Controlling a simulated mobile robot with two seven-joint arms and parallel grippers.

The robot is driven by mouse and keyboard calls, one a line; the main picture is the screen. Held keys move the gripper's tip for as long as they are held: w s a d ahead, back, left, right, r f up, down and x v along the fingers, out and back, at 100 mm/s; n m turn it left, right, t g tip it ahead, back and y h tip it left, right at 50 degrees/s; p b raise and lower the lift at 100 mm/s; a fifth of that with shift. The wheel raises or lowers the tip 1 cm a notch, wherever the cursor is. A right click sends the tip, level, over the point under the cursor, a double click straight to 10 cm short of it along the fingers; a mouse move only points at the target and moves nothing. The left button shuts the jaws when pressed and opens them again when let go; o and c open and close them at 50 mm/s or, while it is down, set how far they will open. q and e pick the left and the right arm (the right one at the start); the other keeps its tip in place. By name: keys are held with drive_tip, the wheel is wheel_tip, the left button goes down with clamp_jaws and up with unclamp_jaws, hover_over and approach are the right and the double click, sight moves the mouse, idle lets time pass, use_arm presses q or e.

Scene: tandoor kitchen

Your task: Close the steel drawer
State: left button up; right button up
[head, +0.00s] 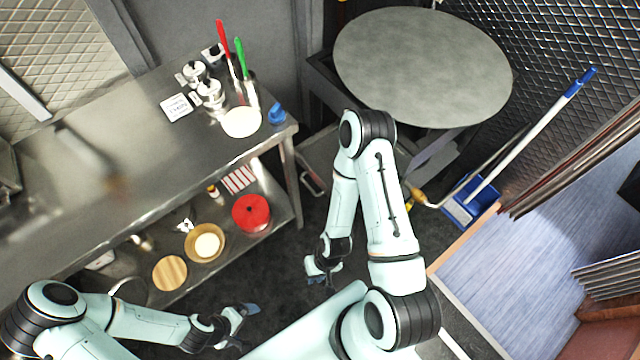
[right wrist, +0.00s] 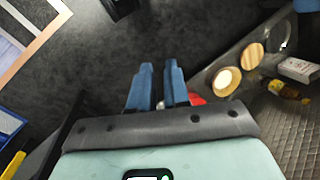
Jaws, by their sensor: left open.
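The steel drawer (head: 318,150) appears pulled out from the stand under the round top, at the centre back of the head view. Its bar handle (head: 312,183) is on its front. My right arm partly hides the drawer. My right gripper (head: 321,281) hangs in front of the drawer, apart from the handle. In the right wrist view its two blue fingers (right wrist: 159,88) are parted with a narrow gap and nothing held. My left gripper (head: 246,312) is open and empty, low over the floor in front of the steel bench.
The steel bench (head: 140,130) on the left carries canisters and utensils. Its lower shelf holds a red pot (head: 251,213) and a bowl (head: 205,243). A large round top (head: 423,65) overhangs the drawer's right. A blue dustpan (head: 465,203) stands right. Dark floor is free between.

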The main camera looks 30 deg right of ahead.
drive_tip(key=f+n+b, duration=0.1)
drive_tip(key=n, duration=0.1)
drive_tip(key=f+n+g+h+b, duration=0.1)
drive_tip(key=f+n, duration=0.1)
drive_tip(key=f+n+g+b, duration=0.1)
drive_tip(key=n, duration=0.1)
drive_tip(key=shift+d+f+n, duration=0.25)
drive_tip(key=shift+d+n, duration=0.1)
drive_tip(key=shift+n, duration=0.05)
clamp_jaws()
drive_tip(key=w+d+r+n+h+b, duration=0.3)
drive_tip(key=w+d+n+h+b, duration=0.2)
drive_tip(key=w+n+h, duration=0.5)
drive_tip(key=w+r+n+t+h+b, duration=0.25)
drive_tip(key=w+r+n, duration=0.35)
drive_tip(key=w+r, duration=0.4)
use_arm(q)
drive_tip(key=s+f+g+b, duration=0.1)
drive_tip(key=s+f, duration=0.7)
drive_tip(key=f, duration=0.5)
drive_tip(key=shift+f, duration=0.4)
use_arm(e)
drive_tip(key=d+r+x, duration=0.1)
drive_tip(key=r+x, duration=0.1)
drive_tip(key=x, duration=0.9)
drive_tip(key=shift+d+f+t, duration=0.3)
drive_tip(key=shift+d+t, duration=0.05)
drive_tip(key=shift+d, duration=0.3)
